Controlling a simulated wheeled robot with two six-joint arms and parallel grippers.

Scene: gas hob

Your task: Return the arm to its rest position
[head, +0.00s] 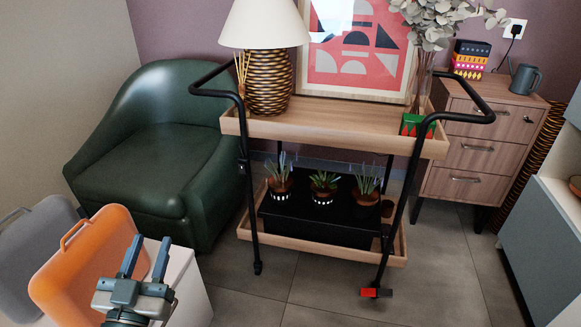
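My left gripper (149,242) shows at the bottom left, pointing up the picture. Its two fingers stand apart with nothing between them, so it is open and empty. It is in front of a white unit (188,287), just right of an orange board-like object with a handle (95,250). I cannot tell whether it touches either one. My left arm is mostly cut off by the bottom edge. My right arm and gripper are not in view. No gas hob shows in this view.
A grey handled object (40,250) stands left of the orange one. A wooden trolley (335,125) with lamp, picture and plants stands ahead. A green armchair (150,165) is left of it, drawers (480,150) right.

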